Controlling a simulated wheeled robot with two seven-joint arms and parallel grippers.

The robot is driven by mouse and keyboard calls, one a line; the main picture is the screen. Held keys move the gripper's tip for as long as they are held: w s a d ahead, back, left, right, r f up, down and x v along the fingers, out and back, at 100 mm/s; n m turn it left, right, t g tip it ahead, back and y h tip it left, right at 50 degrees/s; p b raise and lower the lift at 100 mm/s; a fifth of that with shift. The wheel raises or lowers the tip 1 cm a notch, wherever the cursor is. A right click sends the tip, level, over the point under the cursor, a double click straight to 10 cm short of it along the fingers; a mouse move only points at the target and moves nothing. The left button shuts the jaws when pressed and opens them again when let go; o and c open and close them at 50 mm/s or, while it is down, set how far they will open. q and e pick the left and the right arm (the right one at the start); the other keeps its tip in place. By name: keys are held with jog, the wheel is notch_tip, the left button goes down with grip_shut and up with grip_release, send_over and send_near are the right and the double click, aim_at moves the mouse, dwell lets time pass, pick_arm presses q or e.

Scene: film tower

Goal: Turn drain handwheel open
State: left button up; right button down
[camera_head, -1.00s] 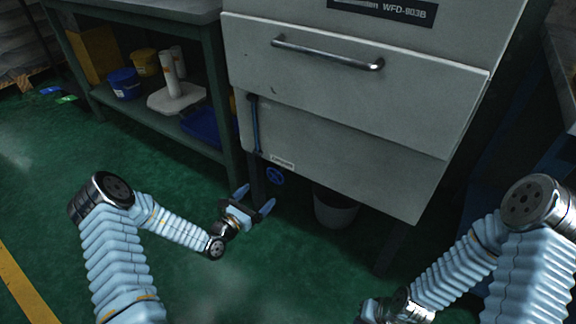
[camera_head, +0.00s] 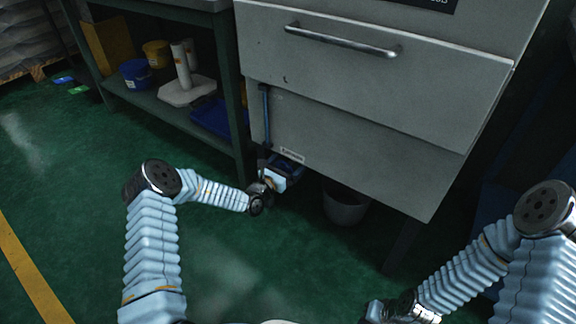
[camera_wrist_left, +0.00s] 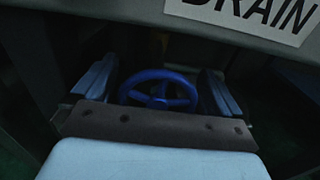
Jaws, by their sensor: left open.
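The blue drain handwheel (camera_wrist_left: 158,90) shows in the left wrist view, under the edge of the grey cabinet with a white DRAIN label (camera_wrist_left: 250,12). My left gripper (camera_wrist_left: 158,88) is open, with one finger to each side of the wheel; I cannot tell whether they touch it. In the head view my left gripper (camera_head: 282,168) is below the small label at the cabinet's lower edge and hides most of the wheel.
The grey cabinet (camera_head: 365,95) with its bar handle hangs over the wheel. A grey bucket (camera_head: 345,207) stands on the floor right of my left gripper. A bench (camera_head: 160,112) with buckets and a blue tray on its lower shelf is at left. The green floor in front is clear.

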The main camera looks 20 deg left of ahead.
pick_arm(q)
jog(key=c, duration=0.9)
jog(key=shift+o, duration=0.2)
